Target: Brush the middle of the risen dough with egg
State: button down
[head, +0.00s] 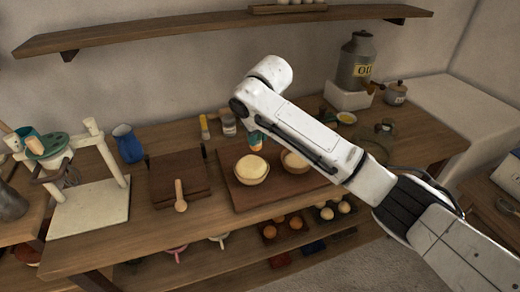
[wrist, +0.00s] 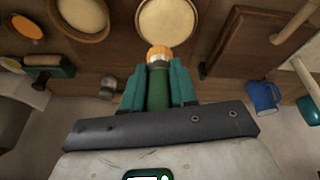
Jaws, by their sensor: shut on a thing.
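My gripper (wrist: 158,85) has teal fingers shut on a green-handled brush (wrist: 157,92), whose pale orange bristle end (wrist: 159,54) points out beyond the fingertips. In the head view my gripper (head: 255,141) hangs just behind a round pale dough in a bowl (head: 252,168). In the wrist view this dough (wrist: 168,22) lies just beyond the bristles; whether they touch it I cannot tell. A second dough (head: 294,160) sits to its right, partly hidden by my arm; the wrist view shows it too (wrist: 84,14). A small dish with yellow content (head: 346,118) stands farther right.
Both doughs stand on a brown board (head: 240,196). A jar (head: 228,123) stands behind. A wall shelf (head: 200,25) runs above; an oil can (head: 357,62) is back right.

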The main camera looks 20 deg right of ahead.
aim_at(256, 149)
jog(key=shift+f+b, duration=2.95)
jog(key=shift+b, duration=0.1)
jog(key=shift+f, duration=0.8)
jog(key=shift+w, duration=0.1)
jog(key=shift+w+r, duration=0.1)
jog(key=shift+w, duration=1.45)
jog(key=shift+s+r+p, duration=0.1)
jog(key=shift+s+p, duration=0.65)
jog(key=shift+p, duration=0.45)
jog(key=shift+s+f+p, duration=0.2)
jog(key=shift+s+p, duration=0.7)
jog(key=shift+p, duration=0.3)
